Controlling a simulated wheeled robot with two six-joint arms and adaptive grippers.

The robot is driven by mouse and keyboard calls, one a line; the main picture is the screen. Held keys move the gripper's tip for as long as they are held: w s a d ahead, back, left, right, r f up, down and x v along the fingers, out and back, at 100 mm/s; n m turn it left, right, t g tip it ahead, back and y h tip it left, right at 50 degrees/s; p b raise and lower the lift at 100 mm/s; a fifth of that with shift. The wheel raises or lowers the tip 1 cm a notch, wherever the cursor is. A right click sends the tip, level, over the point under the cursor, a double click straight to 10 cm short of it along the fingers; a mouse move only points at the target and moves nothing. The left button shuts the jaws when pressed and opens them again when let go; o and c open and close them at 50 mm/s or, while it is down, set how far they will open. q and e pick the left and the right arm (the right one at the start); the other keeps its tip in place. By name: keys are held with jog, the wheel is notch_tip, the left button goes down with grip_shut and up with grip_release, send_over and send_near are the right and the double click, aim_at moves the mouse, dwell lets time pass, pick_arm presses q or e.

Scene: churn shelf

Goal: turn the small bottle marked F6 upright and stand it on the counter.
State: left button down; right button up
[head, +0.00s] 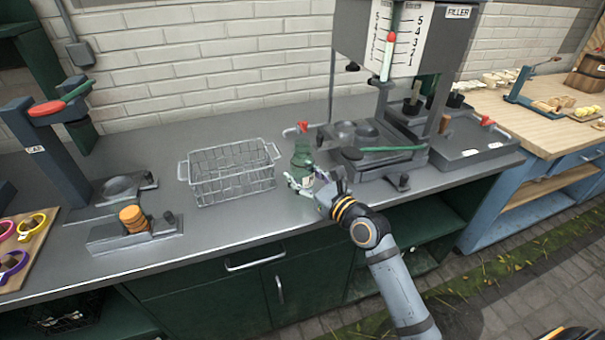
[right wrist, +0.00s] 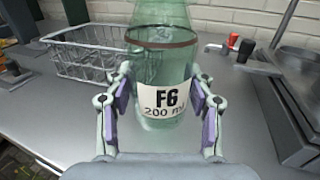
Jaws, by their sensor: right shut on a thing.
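The small green glass bottle (head: 302,156) is over the counter, between the wire basket and the filler. In the right wrist view its white label (right wrist: 166,99) reads "F6" and "200 ml" the right way up, and the bottle (right wrist: 160,65) looks upright. My right gripper (head: 314,184) is shut on it, with one finger on each side of the lower body. The fingers (right wrist: 160,103) also show in the right wrist view. My left gripper is out of view.
The grey counter (head: 235,225) has clear room in front of the wire basket (head: 235,185). The filler stand (head: 385,165), with a green lever, is close on the right. A capping press (head: 50,150) stands at the left, with orange discs (head: 133,218) beside it.

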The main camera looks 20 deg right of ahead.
jog(key=shift+f, duration=0.75)
jog(key=shift+f+b, duration=0.15)
jog(key=shift+b, duration=0.15)
jog(key=shift+f, duration=0.45)
jog(key=shift+f, duration=0.1)
jog(key=shift+f, duration=0.15)
